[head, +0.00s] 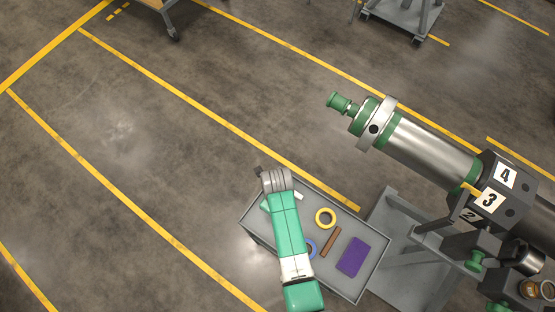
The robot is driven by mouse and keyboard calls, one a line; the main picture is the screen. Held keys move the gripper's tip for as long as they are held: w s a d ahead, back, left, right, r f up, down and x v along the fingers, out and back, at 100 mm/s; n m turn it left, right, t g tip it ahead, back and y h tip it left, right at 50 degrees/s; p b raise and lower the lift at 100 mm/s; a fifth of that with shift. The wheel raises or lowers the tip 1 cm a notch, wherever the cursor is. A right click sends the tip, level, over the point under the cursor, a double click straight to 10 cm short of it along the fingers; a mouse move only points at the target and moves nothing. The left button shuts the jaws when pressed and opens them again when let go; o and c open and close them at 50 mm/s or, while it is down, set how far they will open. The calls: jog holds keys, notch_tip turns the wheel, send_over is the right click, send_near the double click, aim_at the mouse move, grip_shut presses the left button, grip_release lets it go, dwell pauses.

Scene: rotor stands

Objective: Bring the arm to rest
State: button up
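My arm, green and white, reaches up from the bottom of the head view over a grey cart (360,284). Its grey wrist end lies above the cart's upper left corner. My gripper (259,171) shows only as a small dark piece at the left of that end. Its fingers are too small and hidden to tell open from shut, and I see nothing held in it.
A large metal rotor (430,145) on a stand fills the right. The floor at left is clear.

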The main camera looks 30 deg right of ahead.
jog(key=shift+f+b, duration=1.25)
jog(key=shift+f, duration=0.6)
dwell(1.6)
jog(key=shift+r+p, duration=0.55)
jog(key=shift+p, duration=0.1)
dwell(0.6)
jog(key=c, duration=0.7)
jog(key=shift+o, duration=0.2)
jog(key=shift+r+p, duration=3.5)
jog(key=shift+p, duration=0.05)
